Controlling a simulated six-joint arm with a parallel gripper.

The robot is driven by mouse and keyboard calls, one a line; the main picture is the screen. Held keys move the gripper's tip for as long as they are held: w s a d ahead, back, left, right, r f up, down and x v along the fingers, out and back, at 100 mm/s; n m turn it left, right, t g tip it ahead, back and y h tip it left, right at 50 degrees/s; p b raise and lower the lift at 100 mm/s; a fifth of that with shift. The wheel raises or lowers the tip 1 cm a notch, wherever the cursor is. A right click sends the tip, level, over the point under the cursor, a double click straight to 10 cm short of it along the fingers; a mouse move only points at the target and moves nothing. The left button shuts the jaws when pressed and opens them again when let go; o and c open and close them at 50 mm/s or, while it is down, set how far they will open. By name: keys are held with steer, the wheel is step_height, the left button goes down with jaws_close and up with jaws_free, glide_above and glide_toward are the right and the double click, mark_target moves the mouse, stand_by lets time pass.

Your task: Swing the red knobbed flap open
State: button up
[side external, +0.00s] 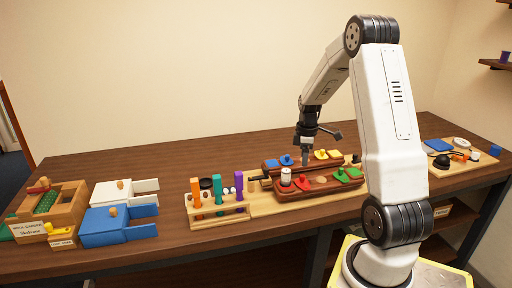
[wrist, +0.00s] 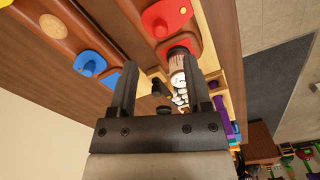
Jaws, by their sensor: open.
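The red flap (side external: 303,184) with its knob is on the front brown wooden holder (side external: 318,191), just right of a white-topped cylinder (side external: 286,177). In the wrist view the red flap (wrist: 168,16) is near the top, with its round red knob at its lower left. How far it covers the spot beneath is unclear. My gripper (side external: 305,161) points down above the holders, behind the red flap. In the wrist view my gripper (wrist: 160,65) has its fingers apart with nothing gripped between them, and the red flap lies beyond the fingertips.
A blue flap (side external: 286,160) and a yellow flap (side external: 321,154) sit on the rear holder. A green flap (side external: 340,175) is right of the red one. A rack (side external: 218,218) with coloured upright pieces stands left. The white cylinder (wrist: 178,76) is close to my right finger in the wrist view.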

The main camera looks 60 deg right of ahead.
mark_target(304, 181)
steer(key=shift+f, duration=3.5)
jaws_close()
